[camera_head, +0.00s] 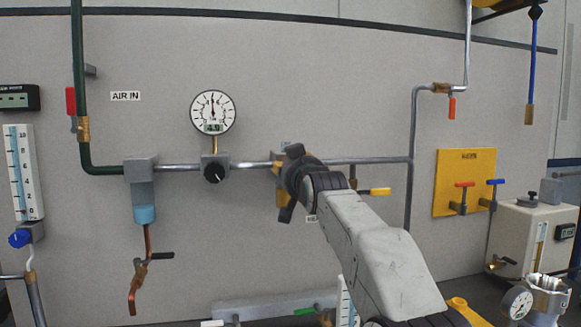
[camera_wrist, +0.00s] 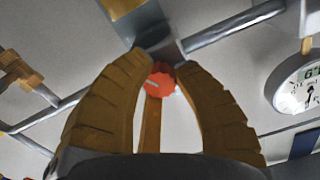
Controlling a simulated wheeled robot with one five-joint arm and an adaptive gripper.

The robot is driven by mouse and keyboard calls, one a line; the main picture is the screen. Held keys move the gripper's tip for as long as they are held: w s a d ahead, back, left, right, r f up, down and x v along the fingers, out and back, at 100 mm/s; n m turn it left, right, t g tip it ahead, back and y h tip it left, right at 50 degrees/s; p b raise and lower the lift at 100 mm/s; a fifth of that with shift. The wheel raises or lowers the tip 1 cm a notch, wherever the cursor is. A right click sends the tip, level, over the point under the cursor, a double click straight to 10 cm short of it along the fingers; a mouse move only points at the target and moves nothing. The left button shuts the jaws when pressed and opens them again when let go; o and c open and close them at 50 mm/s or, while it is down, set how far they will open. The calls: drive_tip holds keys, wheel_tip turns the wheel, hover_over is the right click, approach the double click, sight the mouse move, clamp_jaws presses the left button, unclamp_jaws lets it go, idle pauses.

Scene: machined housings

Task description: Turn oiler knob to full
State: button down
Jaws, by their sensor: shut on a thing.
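The oiler knob is a small orange-red knob (camera_wrist: 160,84) with a white mark pointing to the left in the wrist view. It sits between the two tan ribbed fingers of my gripper (camera_wrist: 162,66), which is shut on it. In the head view my gripper (camera_head: 287,178) is at the pipe line, right of the round gauge. There it hides the knob and most of the oiler body. Any scale or "full" label by the knob cannot be made out.
A round gauge (camera_head: 212,112) stands above a regulator with a black knob (camera_head: 214,172), left of my gripper. A yellow-handled valve (camera_head: 379,191) is close on the right. A filter with a blue bowl (camera_head: 145,214) hangs farther left on the same pipe.

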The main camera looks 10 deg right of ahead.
drive_tip(key=m, duration=0.6)
drive_tip(key=shift+r, duration=0.15)
drive_tip(key=shift+m, duration=0.4)
drive_tip(key=c, duration=0.9)
unclamp_jaws()
drive_tip(key=shift+c, duration=0.2)
drive_tip(key=s, duration=1.2)
drive_tip(key=shift+f+p, duration=0.2)
drive_tip(key=shift+p, duration=0.1)
